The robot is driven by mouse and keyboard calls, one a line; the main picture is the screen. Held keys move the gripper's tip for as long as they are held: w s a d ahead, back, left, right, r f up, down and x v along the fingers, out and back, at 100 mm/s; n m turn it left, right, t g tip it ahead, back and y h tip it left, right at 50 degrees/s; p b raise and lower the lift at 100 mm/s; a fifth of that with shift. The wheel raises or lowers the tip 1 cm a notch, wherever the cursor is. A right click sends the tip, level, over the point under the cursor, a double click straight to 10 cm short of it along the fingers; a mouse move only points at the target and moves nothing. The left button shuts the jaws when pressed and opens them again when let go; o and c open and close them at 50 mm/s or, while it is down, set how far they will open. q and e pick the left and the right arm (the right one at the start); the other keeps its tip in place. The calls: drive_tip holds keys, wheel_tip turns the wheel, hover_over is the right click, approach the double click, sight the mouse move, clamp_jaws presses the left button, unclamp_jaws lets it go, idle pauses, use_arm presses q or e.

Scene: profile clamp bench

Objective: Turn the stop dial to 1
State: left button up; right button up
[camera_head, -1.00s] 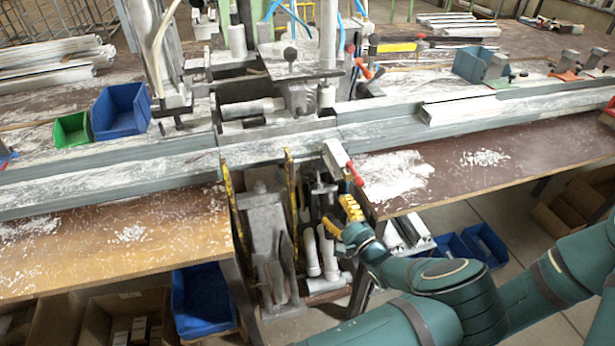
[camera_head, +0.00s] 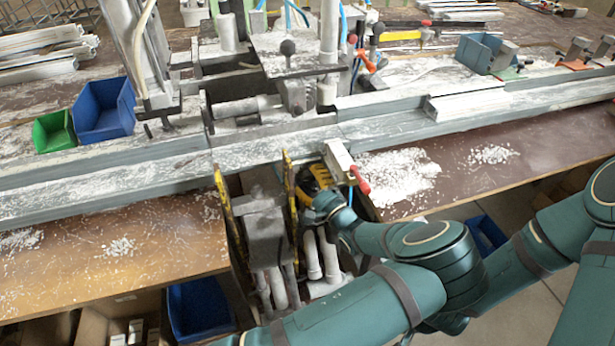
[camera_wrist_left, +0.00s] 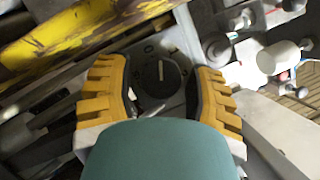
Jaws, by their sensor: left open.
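My left gripper (camera_wrist_left: 163,68), with yellow ribbed fingers, is open, one finger on each side of the dial. I cannot tell whether the fingers touch it. In the head view my left gripper (camera_head: 314,180) is below the grey rail, near the gap between the table tops; the dial is hidden there. My right gripper is not in view.
A clamp with a red handle (camera_head: 359,179) stands close to the right of the gripper. A yellow-edged bar (camera_head: 290,195) is close on its left, and a yellow bar (camera_wrist_left: 80,35) crosses the wrist view. The long rail (camera_head: 110,165) runs above.

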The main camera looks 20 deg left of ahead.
use_arm(q)
drive_tip(key=c, duration=0.9)
drive_tip(key=shift+m, duration=0.4)
drive_tip(key=m+t+p, duration=0.2)
drive_tip(key=m, duration=0.2)
drive_tip(key=shift+p, duration=0.3)
drive_tip(key=shift+m+t+h+p, duration=0.35)
drive_tip(key=shift+m+t+p, duration=0.2)
drive_tip(key=shift+m, duration=0.75)
drive_tip(key=shift+m+t+h+p, duration=0.35)
drive_tip(key=shift+m+t+p, duration=0.15)
drive_tip(key=shift+m, duration=0.8)
